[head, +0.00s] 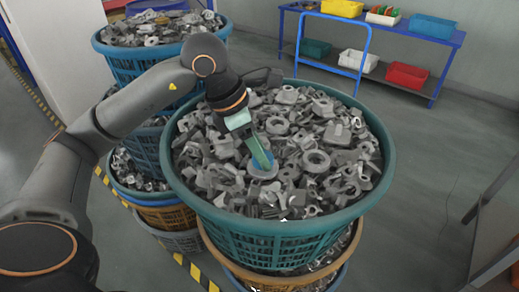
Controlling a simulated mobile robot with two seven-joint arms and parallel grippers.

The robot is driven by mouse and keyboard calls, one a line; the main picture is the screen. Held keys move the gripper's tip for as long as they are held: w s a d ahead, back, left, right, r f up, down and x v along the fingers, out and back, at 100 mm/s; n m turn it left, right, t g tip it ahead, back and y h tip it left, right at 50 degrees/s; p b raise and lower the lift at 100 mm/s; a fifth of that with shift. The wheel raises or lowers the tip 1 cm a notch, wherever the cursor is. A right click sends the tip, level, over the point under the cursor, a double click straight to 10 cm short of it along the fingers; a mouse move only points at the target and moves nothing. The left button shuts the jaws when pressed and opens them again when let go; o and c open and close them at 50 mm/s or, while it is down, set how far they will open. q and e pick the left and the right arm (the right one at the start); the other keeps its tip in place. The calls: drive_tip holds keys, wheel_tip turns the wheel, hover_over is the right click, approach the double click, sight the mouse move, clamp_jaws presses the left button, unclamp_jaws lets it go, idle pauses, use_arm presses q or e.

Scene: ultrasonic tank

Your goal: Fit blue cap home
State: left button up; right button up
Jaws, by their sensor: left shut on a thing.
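My left gripper (264,164) reaches in from the left over the large teal basket (180,185), pointing down at the grey metal parts heaped in it. Its fingers are shut on a small blue piece, which looks like the blue cap (255,162). The cap is low, at about the surface of the heap, with a pale ring-like part (262,174) right below or around it. I cannot tell whether the cap touches that part. The fingers hide some of the cap. My right gripper is not in view.
More stacked baskets of metal parts (160,28) stand behind on the left. A blue shelf (455,40) with coloured bins stands at the back right. Yellow-black floor tape (190,268) runs along the left. The grey floor on the right is mostly clear.

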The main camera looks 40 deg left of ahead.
use_arm(q)
drive_tip(key=shift+f, duration=0.1)
drive_tip(key=o, duration=1.4)
drive_tip(key=shift+c, duration=0.2)
drive_tip(key=v, duration=1.2)
drive_tip(key=shift+r+p, duration=0.35)
drive_tip(key=shift+p, duration=0.1)
drive_tip(key=shift+s+f, duration=0.1)
